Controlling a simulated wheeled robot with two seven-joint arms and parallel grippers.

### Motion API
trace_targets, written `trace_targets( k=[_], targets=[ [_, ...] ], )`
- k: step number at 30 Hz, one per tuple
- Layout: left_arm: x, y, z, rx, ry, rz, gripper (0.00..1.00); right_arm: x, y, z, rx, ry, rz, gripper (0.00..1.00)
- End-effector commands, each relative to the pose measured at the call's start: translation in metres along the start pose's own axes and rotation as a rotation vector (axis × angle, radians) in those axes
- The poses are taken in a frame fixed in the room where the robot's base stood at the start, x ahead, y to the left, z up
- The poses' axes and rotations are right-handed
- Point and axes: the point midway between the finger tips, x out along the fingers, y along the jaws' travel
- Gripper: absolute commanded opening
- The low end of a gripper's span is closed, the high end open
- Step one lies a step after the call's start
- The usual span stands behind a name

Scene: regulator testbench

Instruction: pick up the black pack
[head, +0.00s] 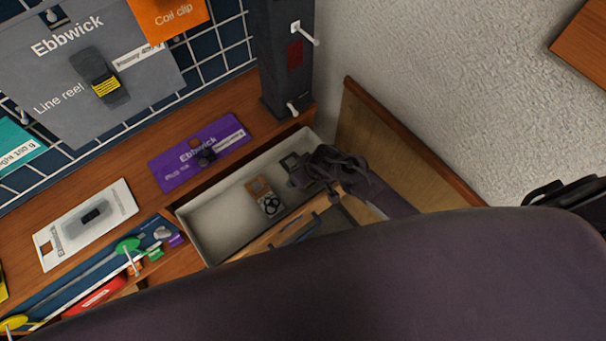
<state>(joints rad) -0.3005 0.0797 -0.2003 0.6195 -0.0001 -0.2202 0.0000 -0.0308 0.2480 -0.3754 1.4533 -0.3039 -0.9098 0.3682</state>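No plainly black pack stands out. A small pack (268,205) with a brown top and a black-and-white face lies in a pale grey tray (215,204). A dark gripper (292,168), which looks like my right one, is over the tray's far right end, right of this pack and apart from it. Its fingers are too small and dark to read. A large dark arm link of mine covers the bottom right and hides the tray's near side. My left gripper is not in view.
A purple pack (192,158) and a white pack (70,237) lie on the wooden surface. Grey (60,105) and orange (155,20) packs hang on the wire grid. A dark post (280,70) stands behind the tray. Coloured items crowd the lower left.

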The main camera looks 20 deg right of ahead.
Motion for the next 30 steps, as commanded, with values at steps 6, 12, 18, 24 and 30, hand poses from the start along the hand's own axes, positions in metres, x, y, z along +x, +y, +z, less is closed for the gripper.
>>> trace_targets(
  k=[6,12,18,24,30],
  targets=[
    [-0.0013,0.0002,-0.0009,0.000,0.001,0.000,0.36,0.0025,-0.0002,0.0006,0.000,0.001,0.000,0.80],
    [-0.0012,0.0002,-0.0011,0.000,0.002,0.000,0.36,0.0032,-0.0002,0.0010,0.000,0.001,0.000,0.80],
    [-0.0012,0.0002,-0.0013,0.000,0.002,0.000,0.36,0.0032,-0.0002,0.0011,0.000,0.001,0.000,0.67],
    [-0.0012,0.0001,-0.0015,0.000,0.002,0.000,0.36,0.0032,-0.0002,0.0011,0.000,0.000,0.000,0.41],
    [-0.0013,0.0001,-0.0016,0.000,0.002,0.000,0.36,0.0030,-0.0001,0.0009,0.000,0.001,0.000,0.30]
  ],
)
